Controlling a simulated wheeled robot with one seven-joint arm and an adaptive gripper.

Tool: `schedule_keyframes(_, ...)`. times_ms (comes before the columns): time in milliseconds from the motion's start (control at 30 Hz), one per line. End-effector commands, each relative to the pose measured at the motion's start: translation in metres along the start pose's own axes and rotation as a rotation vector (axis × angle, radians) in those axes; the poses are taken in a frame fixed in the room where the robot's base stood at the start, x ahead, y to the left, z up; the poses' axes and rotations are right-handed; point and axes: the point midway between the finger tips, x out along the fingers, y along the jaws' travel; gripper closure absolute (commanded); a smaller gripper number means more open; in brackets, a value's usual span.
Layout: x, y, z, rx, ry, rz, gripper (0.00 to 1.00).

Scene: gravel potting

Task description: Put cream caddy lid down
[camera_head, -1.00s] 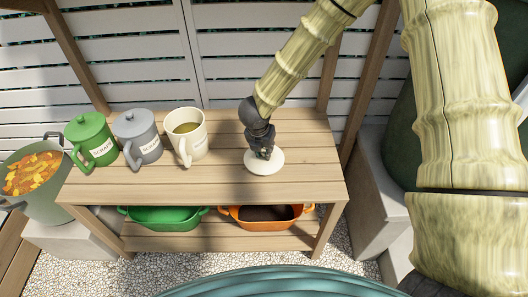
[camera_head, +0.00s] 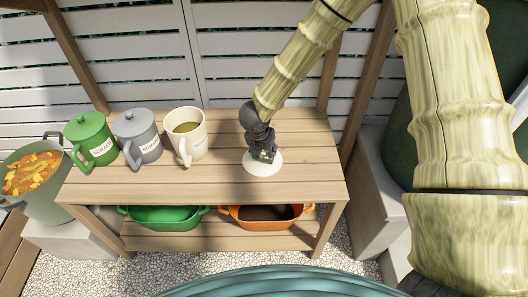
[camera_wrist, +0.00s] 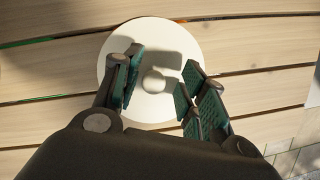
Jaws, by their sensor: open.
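The cream caddy lid (camera_head: 262,168) is a round disc lying flat on the wooden bench top, to the right of the caddies. In the wrist view the lid (camera_wrist: 150,104) shows with its small round knob in the middle. My gripper (camera_head: 263,155) is right above the lid. In the wrist view my gripper (camera_wrist: 157,88) is open, its teal pads apart on either side of the knob, with a gap showing. The cream caddy (camera_head: 187,135) stands open to the left, with yellow-green contents inside.
A grey lidded caddy (camera_head: 138,138) and a green lidded caddy (camera_head: 91,140) stand at the bench's left. A green tub (camera_head: 163,217) and an orange tub (camera_head: 265,216) sit on the lower shelf. A large bucket of orange scraps (camera_head: 45,195) stands at far left. The bench right of the lid is clear.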

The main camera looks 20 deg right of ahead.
Motion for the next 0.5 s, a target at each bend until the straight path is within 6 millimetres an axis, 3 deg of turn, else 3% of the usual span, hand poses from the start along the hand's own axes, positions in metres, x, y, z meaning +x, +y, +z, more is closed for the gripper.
schedule_keyframes(167, -0.019, 0.000, 0.001, 0.001, -0.001, 0.001, 0.58)
schedule_keyframes(500, -0.081, 0.001, 0.001, 0.000, -0.001, 0.002, 0.58)
